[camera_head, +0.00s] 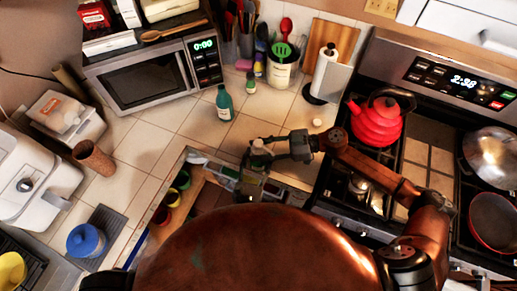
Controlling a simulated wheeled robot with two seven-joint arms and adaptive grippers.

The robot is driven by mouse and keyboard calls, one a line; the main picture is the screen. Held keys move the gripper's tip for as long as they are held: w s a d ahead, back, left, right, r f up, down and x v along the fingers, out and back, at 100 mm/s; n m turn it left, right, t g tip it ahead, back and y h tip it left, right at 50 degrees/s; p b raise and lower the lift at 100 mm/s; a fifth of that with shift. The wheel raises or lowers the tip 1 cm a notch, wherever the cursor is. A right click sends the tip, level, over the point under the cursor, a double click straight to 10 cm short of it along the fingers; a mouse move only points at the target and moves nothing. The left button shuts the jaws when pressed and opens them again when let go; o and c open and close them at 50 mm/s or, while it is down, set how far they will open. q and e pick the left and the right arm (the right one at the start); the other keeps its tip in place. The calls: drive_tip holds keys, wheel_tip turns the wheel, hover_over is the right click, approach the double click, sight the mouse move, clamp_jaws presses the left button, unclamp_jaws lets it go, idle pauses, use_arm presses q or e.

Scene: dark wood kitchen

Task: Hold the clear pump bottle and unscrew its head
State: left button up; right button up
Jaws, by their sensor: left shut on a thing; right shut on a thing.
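The clear pump bottle (258,158) is small and partly hidden between my grippers, above the counter's front edge near the middle of the picture. My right gripper (262,146), whose arm comes in from the right, is shut at the bottle's upper part, around its head. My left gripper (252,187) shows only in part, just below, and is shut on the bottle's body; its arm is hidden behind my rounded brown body. The bottle looks roughly upright. Whether the head has turned or lifted cannot be told.
A teal bottle (224,104) stands on the tiled counter behind. A microwave (146,78), a utensil crock (283,68) and a paper towel holder (325,75) line the back. A red kettle (376,121) sits on the stove at right. An open drawer (165,212) lies below left.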

drive_tip(key=n+g, duration=0.4)
drive_tip(key=g, duration=0.1)
drive_tip(key=shift+w+r+h, duration=0.1)
drive_tip(key=shift+w+h, duration=0.1)
drive_tip(key=shift+h, duration=0.2)
drive_tip(key=shift+c, duration=0.3)
drive_tip(key=n+g+h, duration=0.1)
drive_tip(key=n+g, duration=0.1)
drive_tip(key=g, duration=0.1)
drive_tip(key=n+g+h, duration=0.2)
drive_tip(key=n+g, duration=0.1)
drive_tip(key=shift+s+a, duration=0.1)
drive_tip(key=shift+s+n+g+h, duration=0.1)
drive_tip(key=shift+n+g+h, duration=0.8)
drive_tip(key=shift+n+h, duration=0.1)
drive_tip(key=o, duration=1.2)
drive_tip(key=shift+v, duration=3.05)
drive_tip(key=shift+s, duration=0.1)
